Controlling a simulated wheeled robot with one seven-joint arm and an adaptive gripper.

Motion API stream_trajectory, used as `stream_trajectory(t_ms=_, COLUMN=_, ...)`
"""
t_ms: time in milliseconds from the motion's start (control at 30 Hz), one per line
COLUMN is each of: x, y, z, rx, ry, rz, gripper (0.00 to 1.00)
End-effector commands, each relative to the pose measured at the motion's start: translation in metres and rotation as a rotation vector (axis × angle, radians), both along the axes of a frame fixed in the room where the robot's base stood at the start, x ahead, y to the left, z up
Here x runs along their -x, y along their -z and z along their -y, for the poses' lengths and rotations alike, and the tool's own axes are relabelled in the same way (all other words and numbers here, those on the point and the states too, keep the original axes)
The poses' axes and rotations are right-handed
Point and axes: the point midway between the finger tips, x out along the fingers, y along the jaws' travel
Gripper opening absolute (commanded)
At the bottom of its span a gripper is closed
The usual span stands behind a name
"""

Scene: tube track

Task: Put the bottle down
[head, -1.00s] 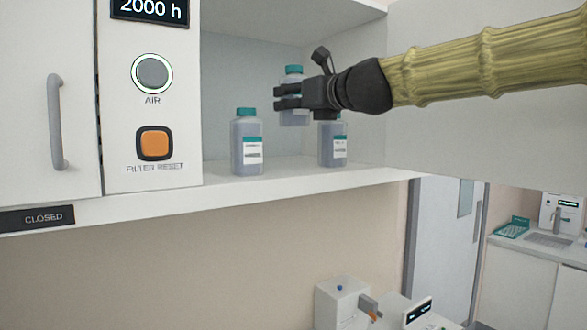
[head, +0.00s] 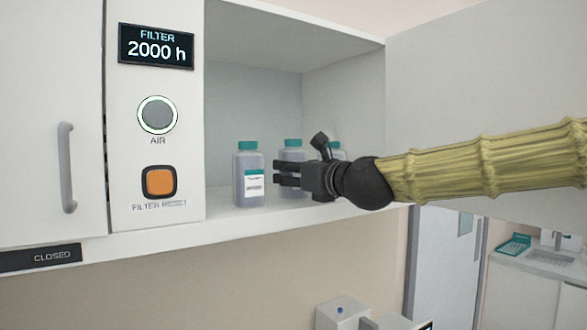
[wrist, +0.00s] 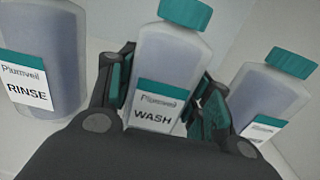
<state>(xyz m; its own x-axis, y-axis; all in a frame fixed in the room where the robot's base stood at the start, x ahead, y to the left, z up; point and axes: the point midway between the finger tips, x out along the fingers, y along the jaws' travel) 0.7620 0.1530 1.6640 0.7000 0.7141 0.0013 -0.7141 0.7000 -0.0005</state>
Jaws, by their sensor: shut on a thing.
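My gripper (head: 287,173) is shut on the middle bottle (head: 292,152), which has a teal cap and a grey-blue body. In the wrist view this bottle (wrist: 168,58) stands between the two fingers and its label reads WASH. It looks upright, inside the open cabinet, with its cap about level with the caps of the bottles beside it.
The RINSE bottle (wrist: 38,60) stands to the left on the shelf, also in the head view (head: 248,175). Another teal-capped bottle (wrist: 270,98) is close on the right, partly behind my gripper in the head view (head: 335,150). An open door (head: 470,80) is at the right.

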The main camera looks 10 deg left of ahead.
Motion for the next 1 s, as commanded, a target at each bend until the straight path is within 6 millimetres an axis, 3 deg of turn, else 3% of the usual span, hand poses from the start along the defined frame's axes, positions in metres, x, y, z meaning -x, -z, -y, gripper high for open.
stream_trajectory(t_ms=400, x=-0.0005, y=0.006, z=0.0008, rx=-0.001, ry=0.001, rz=-0.001, gripper=0.18)
stream_trajectory(t_ms=433, x=-0.0005, y=0.0054, z=0.0006, rx=0.0, ry=0.001, rz=-0.001, gripper=0.53)
stream_trajectory(t_ms=533, x=-0.0005, y=0.005, z=0.0005, rx=0.001, ry=0.001, rz=-0.001, gripper=0.71)
stream_trajectory(t_ms=1000, x=0.0001, y=-0.0014, z=0.0006, rx=0.001, ry=0.001, rz=0.001, gripper=0.71)
